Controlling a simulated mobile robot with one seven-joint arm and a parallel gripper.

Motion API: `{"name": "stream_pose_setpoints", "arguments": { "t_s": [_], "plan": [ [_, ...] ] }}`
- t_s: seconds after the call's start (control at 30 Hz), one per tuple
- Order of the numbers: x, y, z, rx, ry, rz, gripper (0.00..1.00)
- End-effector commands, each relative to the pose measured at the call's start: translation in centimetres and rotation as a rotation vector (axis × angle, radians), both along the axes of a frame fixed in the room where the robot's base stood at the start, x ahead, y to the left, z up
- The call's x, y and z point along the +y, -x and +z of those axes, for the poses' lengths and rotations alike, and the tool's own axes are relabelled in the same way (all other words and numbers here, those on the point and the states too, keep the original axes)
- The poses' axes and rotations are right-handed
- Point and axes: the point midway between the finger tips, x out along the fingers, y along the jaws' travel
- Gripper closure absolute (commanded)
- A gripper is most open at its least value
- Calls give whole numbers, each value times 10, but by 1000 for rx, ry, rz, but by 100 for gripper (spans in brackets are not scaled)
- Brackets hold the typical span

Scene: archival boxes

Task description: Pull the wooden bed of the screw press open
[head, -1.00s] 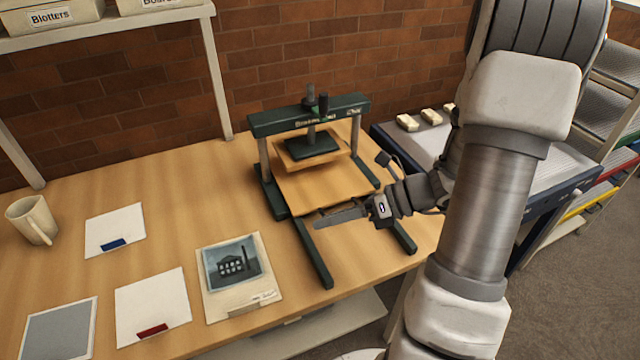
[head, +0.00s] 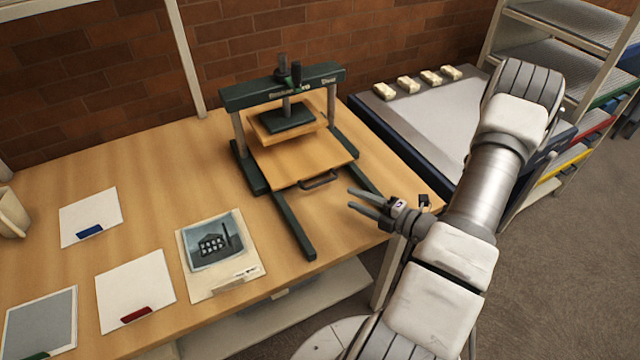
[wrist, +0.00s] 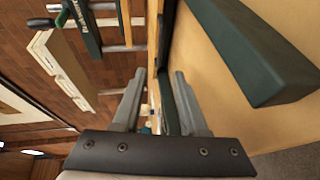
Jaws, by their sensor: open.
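The screw press has a dark green frame (head: 280,87) and stands on the wooden table. Its wooden bed (head: 300,155) reaches forward from under the raised platen (head: 288,119), between two green rails (head: 294,226). A dark handle (head: 320,181) is on the bed's front edge. My gripper (head: 350,199) is open and empty, to the right of the handle and apart from it, near the right rail's front end. In the wrist view, my open fingers (wrist: 159,75) show nothing between them in their grip, and a green rail (wrist: 258,50) is close on the right.
Several papers and a picture card (head: 222,255) lie on the table to the left of the press. A grey-topped unit (head: 440,120) with several small pale blocks stands at the right, by a rack of shelves. The table's front edge is below my gripper.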

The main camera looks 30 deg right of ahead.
Motion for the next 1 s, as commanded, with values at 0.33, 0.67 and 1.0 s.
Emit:
{"name": "stream_pose_setpoints", "arguments": {
  "t_s": [0.33, 0.67, 1.0],
  "plan": [
    [33, -69, -14, -2, 2, 7, 58],
    [49, -105, -21, -1, 2, 3, 58],
    [51, -109, -21, 0, 3, 2, 58]
  ]
}}
